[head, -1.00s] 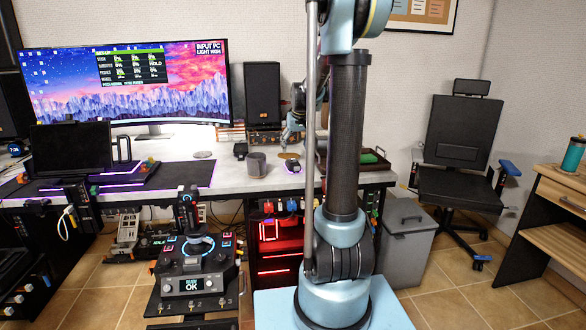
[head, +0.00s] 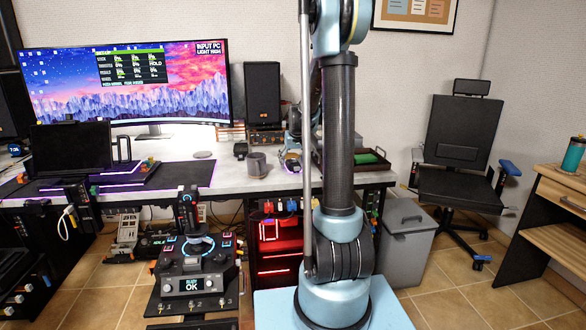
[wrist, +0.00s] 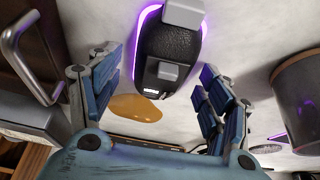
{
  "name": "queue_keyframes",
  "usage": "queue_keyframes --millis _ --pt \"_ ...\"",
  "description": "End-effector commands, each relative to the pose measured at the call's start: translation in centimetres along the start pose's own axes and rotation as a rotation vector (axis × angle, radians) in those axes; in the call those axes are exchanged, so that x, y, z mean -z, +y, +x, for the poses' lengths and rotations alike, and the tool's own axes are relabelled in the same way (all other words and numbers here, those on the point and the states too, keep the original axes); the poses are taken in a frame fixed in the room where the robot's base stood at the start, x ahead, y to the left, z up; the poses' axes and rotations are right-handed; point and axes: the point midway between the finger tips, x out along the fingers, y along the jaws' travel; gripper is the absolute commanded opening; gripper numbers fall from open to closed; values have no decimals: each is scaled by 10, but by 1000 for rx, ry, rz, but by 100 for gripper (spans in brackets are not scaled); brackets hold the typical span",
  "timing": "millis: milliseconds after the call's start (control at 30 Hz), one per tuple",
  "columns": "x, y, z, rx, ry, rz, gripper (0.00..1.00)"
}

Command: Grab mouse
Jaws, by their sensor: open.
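The mouse (wrist: 172,60) is black with a textured top, a grey block and a purple glowing rim. It lies on the pale desk in the wrist view. My gripper (wrist: 158,75) is open. Its blue jointed fingers stand to the left and right of the mouse, with visible gaps. In the head view my gripper (head: 291,160) is low over the desk, partly behind my arm. I cannot make out the mouse clearly there.
A grey cup (head: 257,165) stands left of my gripper and also shows in the wrist view (wrist: 303,95). A brown tray (head: 350,166) with a handle is to the right. An amber oval patch (wrist: 135,107) lies near the mouse. A speaker (head: 262,93) stands behind.

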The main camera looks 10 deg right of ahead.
Motion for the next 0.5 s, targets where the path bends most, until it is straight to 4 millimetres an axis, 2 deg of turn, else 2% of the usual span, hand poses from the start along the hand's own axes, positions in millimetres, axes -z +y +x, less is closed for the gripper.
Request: queue_keyframes --millis 167,367,400,500 --pt "0 0 0 0 0 0 72" --pt "0 0 0 0 0 0 26" --pt "0 0 0 0 0 0 22" --pt "0 0 0 0 0 0 22"
